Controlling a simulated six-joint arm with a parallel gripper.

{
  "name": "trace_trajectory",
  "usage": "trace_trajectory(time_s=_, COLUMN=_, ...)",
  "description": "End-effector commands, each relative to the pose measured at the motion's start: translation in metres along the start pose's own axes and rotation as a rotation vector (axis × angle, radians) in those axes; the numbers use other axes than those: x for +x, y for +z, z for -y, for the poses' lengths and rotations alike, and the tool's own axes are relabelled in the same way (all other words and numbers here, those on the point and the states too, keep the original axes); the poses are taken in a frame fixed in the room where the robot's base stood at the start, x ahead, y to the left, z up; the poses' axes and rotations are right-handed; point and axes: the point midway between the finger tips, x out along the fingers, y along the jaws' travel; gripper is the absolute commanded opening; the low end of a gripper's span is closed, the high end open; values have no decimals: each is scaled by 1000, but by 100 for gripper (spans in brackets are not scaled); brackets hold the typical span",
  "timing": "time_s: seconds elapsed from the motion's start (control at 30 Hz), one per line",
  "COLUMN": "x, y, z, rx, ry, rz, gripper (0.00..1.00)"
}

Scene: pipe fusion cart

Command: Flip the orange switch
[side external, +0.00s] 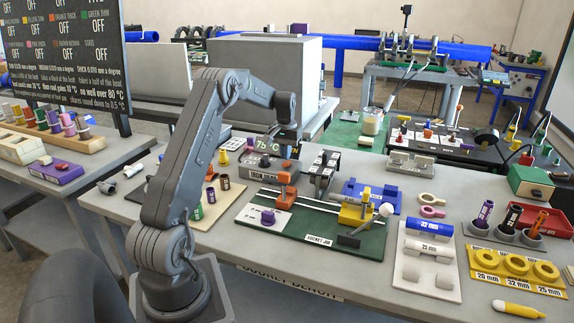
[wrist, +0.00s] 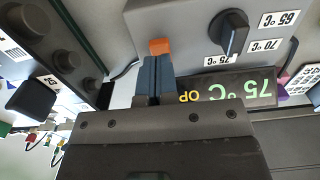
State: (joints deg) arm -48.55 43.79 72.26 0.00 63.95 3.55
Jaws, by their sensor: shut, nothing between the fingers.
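The orange switch (wrist: 159,46) shows in the wrist view as a small orange block on the grey face of the iron dock (wrist: 188,30). My gripper (wrist: 155,62) is shut and empty, its two blue-grey fingers side by side. Its tips are right at the switch and overlap its lower edge in the picture; I cannot tell whether they touch. In the side external view the dock (side external: 258,171) stands at the middle of the bench, below my wrist. My fingers and the switch are hard to make out there.
A black dial (wrist: 234,33) with temperature labels sits right of the switch in the wrist view. A display (wrist: 238,88) reads 75 °C, upside down. A black cable (wrist: 124,70) runs left of my fingers. The green socket jig (side external: 320,238) stands in front of the dock.

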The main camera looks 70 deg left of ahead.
Motion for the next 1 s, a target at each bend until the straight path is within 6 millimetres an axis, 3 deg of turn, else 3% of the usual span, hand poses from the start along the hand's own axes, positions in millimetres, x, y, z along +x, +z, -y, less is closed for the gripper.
trace_trajectory(time_s=1.0, x=15, y=0, z=0, rx=0, ry=0, rz=1, gripper=0)
